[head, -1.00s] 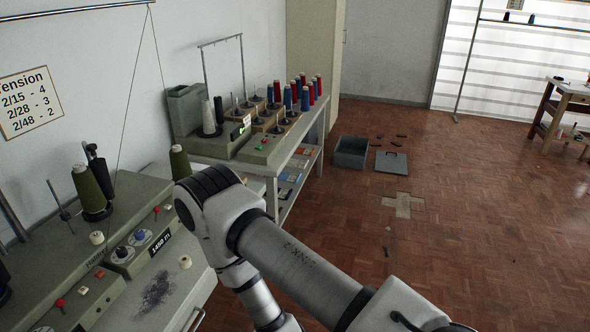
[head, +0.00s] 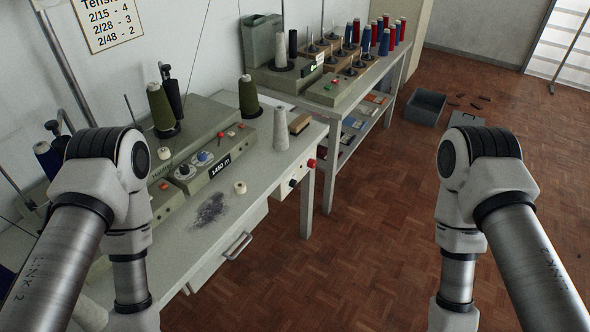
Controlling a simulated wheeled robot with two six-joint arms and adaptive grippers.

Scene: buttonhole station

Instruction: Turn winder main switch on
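The winder (head: 205,125) is a grey-green machine on a light table at the left, with a display reading about 1450 m. Its front carries a blue knob (head: 203,156), a dark knob (head: 184,170) and small red buttons (head: 221,134). On the table's right end a white panel holds a black knob (head: 292,183) and a red knob (head: 311,163). I cannot tell which of these is the main switch or how it is set. My two arms reach down at the left and right; both grippers are below the picture.
Cones of thread, including a pale one (head: 280,130), and a brown block (head: 299,124) stand on the table. A drawer handle (head: 238,246) sticks out in front. A second bench (head: 345,95) with spools stands behind. The floor (head: 360,250) between my arms is clear.

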